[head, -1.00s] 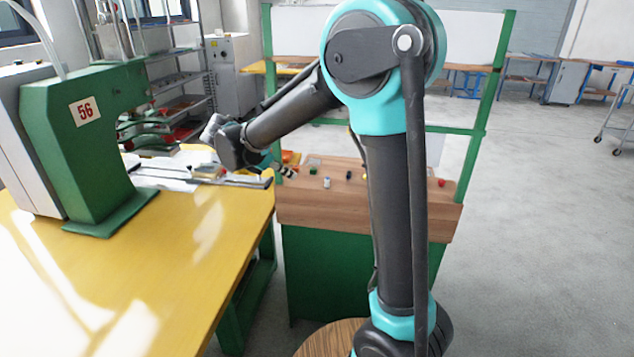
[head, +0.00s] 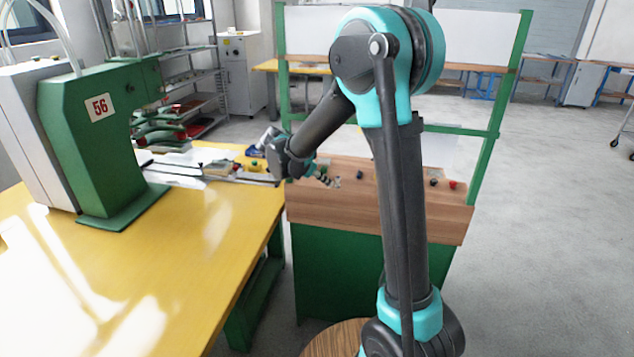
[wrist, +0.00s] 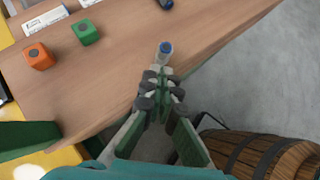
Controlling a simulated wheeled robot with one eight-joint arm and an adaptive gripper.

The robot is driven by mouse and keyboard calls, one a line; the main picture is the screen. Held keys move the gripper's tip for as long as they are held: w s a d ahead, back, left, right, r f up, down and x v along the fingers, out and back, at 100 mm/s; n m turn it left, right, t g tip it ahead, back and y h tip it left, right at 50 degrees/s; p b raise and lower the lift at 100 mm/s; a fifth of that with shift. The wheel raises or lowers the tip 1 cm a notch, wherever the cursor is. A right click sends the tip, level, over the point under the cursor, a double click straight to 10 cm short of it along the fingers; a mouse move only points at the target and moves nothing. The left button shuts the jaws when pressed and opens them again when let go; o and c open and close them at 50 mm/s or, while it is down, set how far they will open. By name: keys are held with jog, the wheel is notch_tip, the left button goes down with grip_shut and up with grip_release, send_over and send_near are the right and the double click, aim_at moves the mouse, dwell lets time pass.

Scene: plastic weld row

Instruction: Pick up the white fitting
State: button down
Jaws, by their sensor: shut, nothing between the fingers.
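The white fitting (wrist: 164,56), a small pale cylinder with a blue top (wrist: 166,46), stands on the wooden bench top in the wrist view. In the head view it is a small pale shape (head: 337,182) just right of my fingertips. My gripper (wrist: 158,74) is shut and empty, its tips close to the fitting's near side and partly overlapping its lower part. I cannot tell whether they touch it. In the head view my gripper (head: 325,180) is low over the left part of the bench.
A green block (wrist: 86,32) and an orange block (wrist: 39,56) lie to the left on the wooden bench (wrist: 120,62). A dark blue piece (wrist: 166,4) lies beyond the fitting. A barrel (wrist: 270,155) stands below the bench edge. A green machine (head: 105,140) stands on the yellow table (head: 190,250).

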jog(key=shift+w+d, duration=0.15)
jog(key=shift+d, duration=0.15)
jog(key=shift+w+d, duration=0.45)
jog(key=shift+d, duration=0.45)
jog(key=shift+w+d, duration=0.45)
jog(key=shift+d, duration=0.4)
jog(key=shift+w+d, duration=0.45)
jog(key=shift+d, duration=0.45)
jog(key=shift+a, duration=0.1)
